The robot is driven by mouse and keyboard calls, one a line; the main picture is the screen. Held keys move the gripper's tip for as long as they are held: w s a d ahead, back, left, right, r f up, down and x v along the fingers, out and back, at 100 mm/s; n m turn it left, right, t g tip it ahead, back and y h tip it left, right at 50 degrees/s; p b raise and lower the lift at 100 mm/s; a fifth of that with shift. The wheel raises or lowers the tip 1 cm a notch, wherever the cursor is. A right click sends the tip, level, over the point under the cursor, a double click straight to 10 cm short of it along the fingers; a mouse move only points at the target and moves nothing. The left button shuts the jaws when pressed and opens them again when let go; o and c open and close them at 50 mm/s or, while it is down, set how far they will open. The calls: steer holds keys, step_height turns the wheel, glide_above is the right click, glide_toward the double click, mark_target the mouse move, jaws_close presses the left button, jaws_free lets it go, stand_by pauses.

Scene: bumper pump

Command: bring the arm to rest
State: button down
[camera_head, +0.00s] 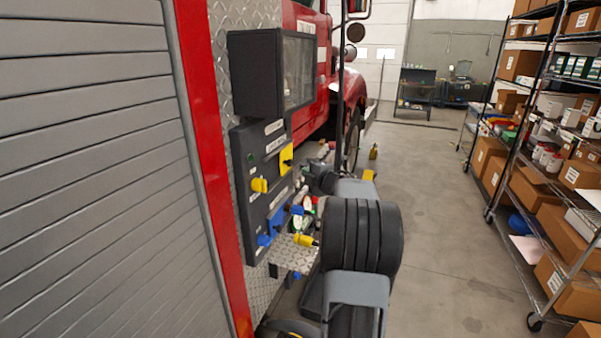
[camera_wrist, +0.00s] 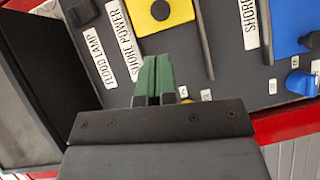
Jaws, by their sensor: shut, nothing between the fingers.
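My gripper (camera_wrist: 152,80) shows in the wrist view with its two green fingers together and nothing between them. Behind the fingertips in that view is the dark control panel (camera_wrist: 190,55) with a yellow switch plate (camera_wrist: 160,14) and a blue plate (camera_wrist: 292,28). I cannot tell whether the fingertips touch the panel. In the head view the panel (camera_head: 247,165) is on the side of the red truck, and my dark arm stands just right of it. My gripper is not clearly made out in the head view.
A dark box with a screen (camera_head: 298,72) juts out above the panel. A diamond-plate step (camera_head: 290,253) sticks out below it. Shelving (camera_head: 532,130) with cartons stands at the right.

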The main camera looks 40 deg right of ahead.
steer(key=shift+s+a, duration=0.1)
steer(key=shift+s, duration=0.3)
steer(key=s+d+f+m+g+h, duration=0.3)
steer(key=d+f+m+g+h, duration=0.15)
steer(key=m, duration=0.35)
steer(key=s+a+f+m+g+h, duration=0.2)
steer(key=s+a+f+m+g, duration=0.2)
steer(key=s+m+g, duration=0.15)
steer(key=s+a+y, duration=0.2)
steer(key=s+a, duration=0.3)
steer(key=a, duration=0.7)
steer(key=s+a+m+g+y, duration=0.1)
steer(key=s+a+y, duration=0.2)
steer(key=a, duration=0.9)
steer(key=s+a+m+g+y, duration=0.1)
steer(key=s+a+y, duration=0.2)
steer(key=a, duration=0.9)
steer(key=s, duration=0.3)
steer(key=shift+s+f, duration=0.3)
